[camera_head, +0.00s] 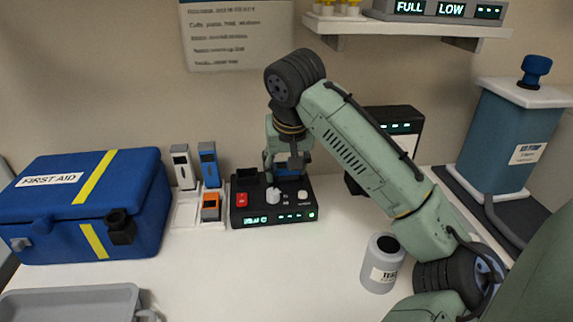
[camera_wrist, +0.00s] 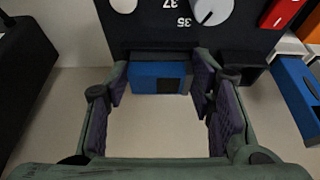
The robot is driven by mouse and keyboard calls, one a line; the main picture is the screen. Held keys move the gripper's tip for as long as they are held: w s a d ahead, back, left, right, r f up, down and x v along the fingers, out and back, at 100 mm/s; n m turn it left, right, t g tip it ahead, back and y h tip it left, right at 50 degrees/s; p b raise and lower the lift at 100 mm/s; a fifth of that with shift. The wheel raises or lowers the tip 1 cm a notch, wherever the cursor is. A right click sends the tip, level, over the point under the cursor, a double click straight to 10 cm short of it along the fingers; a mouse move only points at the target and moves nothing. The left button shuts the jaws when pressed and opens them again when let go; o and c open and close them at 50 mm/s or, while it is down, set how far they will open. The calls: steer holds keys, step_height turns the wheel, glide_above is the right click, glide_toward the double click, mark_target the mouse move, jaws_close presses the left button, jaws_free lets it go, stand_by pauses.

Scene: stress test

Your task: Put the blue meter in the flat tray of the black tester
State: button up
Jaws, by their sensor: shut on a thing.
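The black tester (camera_head: 273,216) stands on the bench with a red switch, pale knobs and a lit display; its top edge also shows in the wrist view (camera_wrist: 140,30). My gripper (camera_head: 290,170) is at the back of the tester. In the wrist view my gripper (camera_wrist: 160,82) has its pads on either side of a blue meter (camera_wrist: 150,77) with a dark window, shut on it. The meter is at the tester's back edge, where the flat tray seems to be. The tray is mostly hidden, and I cannot tell whether the meter rests in it.
A white rack (camera_head: 184,219) left of the tester holds a white meter (camera_head: 182,167), another blue meter (camera_head: 209,165) and an orange one (camera_head: 210,207). A dark upright holder (camera_head: 247,178) rises from the tester's back left.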

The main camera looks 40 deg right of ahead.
stand_by(0.3)
steer(key=o, duration=1.2)
steer(key=shift+o, duration=0.2)
steer(key=v, duration=1.2)
